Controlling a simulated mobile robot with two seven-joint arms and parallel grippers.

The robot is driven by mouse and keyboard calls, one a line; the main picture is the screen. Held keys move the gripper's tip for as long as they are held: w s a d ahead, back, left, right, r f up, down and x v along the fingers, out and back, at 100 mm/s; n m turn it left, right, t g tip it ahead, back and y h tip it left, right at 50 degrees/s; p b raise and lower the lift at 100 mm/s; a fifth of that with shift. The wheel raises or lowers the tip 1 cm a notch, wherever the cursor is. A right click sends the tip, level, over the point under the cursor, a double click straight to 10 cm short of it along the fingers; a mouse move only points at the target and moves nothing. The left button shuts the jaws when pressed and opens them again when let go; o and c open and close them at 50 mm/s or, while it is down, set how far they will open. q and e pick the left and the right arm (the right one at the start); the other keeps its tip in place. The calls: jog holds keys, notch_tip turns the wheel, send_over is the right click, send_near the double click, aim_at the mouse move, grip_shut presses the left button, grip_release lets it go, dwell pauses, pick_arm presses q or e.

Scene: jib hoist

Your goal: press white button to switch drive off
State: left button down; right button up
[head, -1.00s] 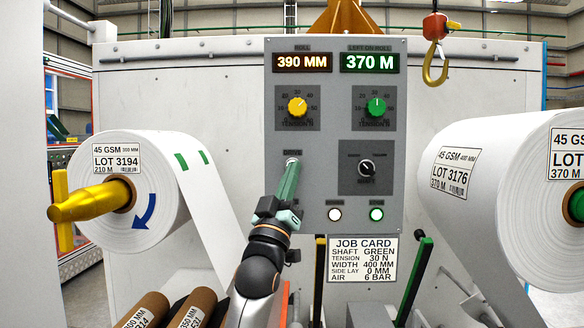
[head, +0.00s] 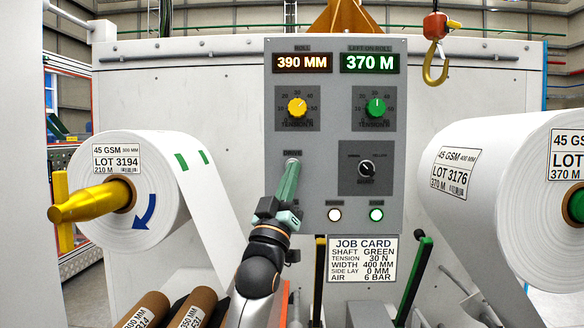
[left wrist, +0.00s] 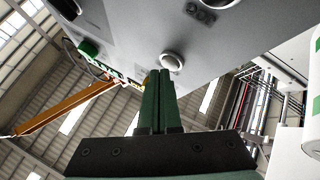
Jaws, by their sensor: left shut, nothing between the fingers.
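The grey control panel (head: 335,130) stands in front of me in the head view. Under its DRIVE label is a white round button (head: 292,160), mostly hidden behind my left fingertips. It shows as a pale round cap in a ring in the left wrist view (left wrist: 172,61). My left gripper (head: 291,167) is shut and empty, its green fingers pointing up at the button. In the left wrist view the fingertips (left wrist: 160,74) are right by the button's edge; I cannot tell whether they touch it. My right gripper is not in view.
A black selector knob (head: 366,169) and two pale round lamps or buttons (head: 335,215) (head: 376,214) are on the panel. Paper rolls stand left (head: 130,190) and right (head: 490,190). A hoist hook (head: 436,62) hangs upper right. A job card (head: 362,259) is below the panel.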

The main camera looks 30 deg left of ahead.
pick_arm(q)
jog(key=shift+s+d, duration=0.15)
jog(key=s+d, duration=0.2)
jog(key=s, duration=0.1)
jog(key=s+d, duration=0.1)
jog(key=s, duration=0.1)
dwell(0.5)
